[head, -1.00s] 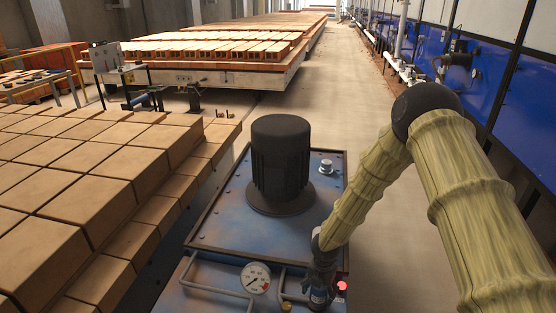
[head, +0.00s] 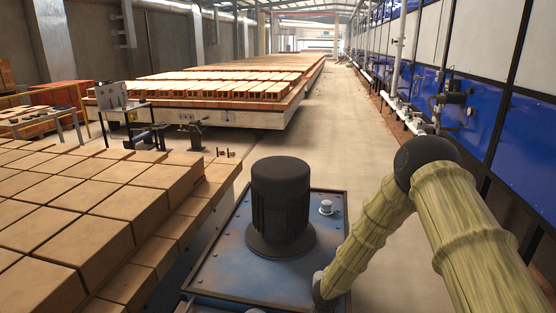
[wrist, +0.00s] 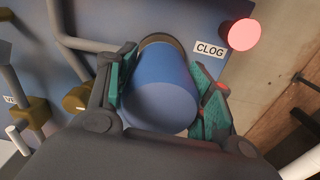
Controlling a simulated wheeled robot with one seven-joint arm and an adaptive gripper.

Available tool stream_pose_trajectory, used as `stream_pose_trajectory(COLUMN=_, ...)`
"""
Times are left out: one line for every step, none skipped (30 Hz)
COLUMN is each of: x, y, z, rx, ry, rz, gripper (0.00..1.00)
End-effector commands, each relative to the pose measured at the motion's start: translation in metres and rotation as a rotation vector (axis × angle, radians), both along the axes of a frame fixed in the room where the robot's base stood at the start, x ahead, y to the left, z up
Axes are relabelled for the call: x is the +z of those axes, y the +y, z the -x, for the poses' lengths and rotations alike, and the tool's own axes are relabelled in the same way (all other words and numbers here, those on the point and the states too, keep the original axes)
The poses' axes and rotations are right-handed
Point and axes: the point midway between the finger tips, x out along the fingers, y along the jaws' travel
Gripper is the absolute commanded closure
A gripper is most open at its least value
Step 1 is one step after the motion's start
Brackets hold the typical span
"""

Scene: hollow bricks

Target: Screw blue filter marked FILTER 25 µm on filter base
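A blue filter (wrist: 160,92) fills the middle of the wrist view, its smooth round end towards the camera. No marking on it can be read. My gripper (wrist: 166,84) has its teal-padded fingers on either side of the filter, and they appear to press against it. A dark ring, seemingly the filter base (wrist: 160,38), shows just behind the filter's far end. I cannot tell whether the threads are engaged. In the head view the gripper and filter are out of sight below the picture edge.
A CLOG label (wrist: 209,49) and a lit red lamp (wrist: 240,34) are close to the right finger. A grey pipe (wrist: 66,30) and brass fittings (wrist: 77,98) lie on the left. A black motor (head: 281,200) stands on the blue tank top (head: 225,268). Bricks (head: 90,215) are stacked left.

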Motion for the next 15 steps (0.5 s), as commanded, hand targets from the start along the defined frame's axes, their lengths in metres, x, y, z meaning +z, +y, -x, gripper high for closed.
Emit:
stream_pose_trajectory(x=0.0001, y=0.0003, z=-0.0001, rx=0.0, ry=0.0, rz=-0.001, gripper=0.74)
stream_pose_trajectory(x=0.0001, y=0.0004, z=-0.0001, rx=0.0, ry=0.0, rz=-0.001, gripper=0.79)
stream_pose_trajectory(x=0.0, y=0.0004, z=-0.0001, rx=-0.001, ry=0.0, rz=-0.001, gripper=0.82)
stream_pose_trajectory(x=0.0, y=0.0004, z=-0.0001, rx=-0.005, ry=0.0, rz=-0.001, gripper=0.82)
stream_pose_trajectory(x=-0.0001, y=0.0005, z=-0.0001, rx=-0.015, ry=0.0, rz=0.0, gripper=0.82)
stream_pose_trajectory(x=-0.0002, y=0.0006, z=-0.0003, rx=-0.037, ry=-0.001, rz=0.0, gripper=0.82)
stream_pose_trajectory(x=-0.0003, y=0.0006, z=-0.0004, rx=-0.063, ry=-0.001, rz=0.0, gripper=0.82)
stream_pose_trajectory(x=-0.0003, y=0.0008, z=-0.0005, rx=-0.091, ry=-0.001, rz=-0.001, gripper=0.82)
stream_pose_trajectory(x=-0.0003, y=0.001, z=-0.0007, rx=-0.129, ry=-0.002, rz=0.0, gripper=0.82)
stream_pose_trajectory(x=-0.0003, y=0.001, z=-0.0007, rx=-0.159, ry=-0.002, rz=0.0, gripper=0.82)
stream_pose_trajectory(x=-0.0003, y=0.0009, z=-0.0007, rx=-0.183, ry=-0.002, rz=0.0, gripper=0.82)
stream_pose_trajectory(x=-0.0003, y=0.0007, z=-0.0006, rx=-0.211, ry=-0.002, rz=0.0, gripper=0.82)
stream_pose_trajectory(x=-0.0002, y=0.0006, z=-0.0005, rx=-0.228, ry=-0.001, rz=-0.001, gripper=0.82)
stream_pose_trajectory(x=-0.0001, y=0.0005, z=-0.0004, rx=-0.24, ry=-0.001, rz=-0.001, gripper=0.82)
stream_pose_trajectory(x=0.0, y=0.0005, z=-0.0004, rx=-0.249, ry=-0.001, rz=-0.001, gripper=0.82)
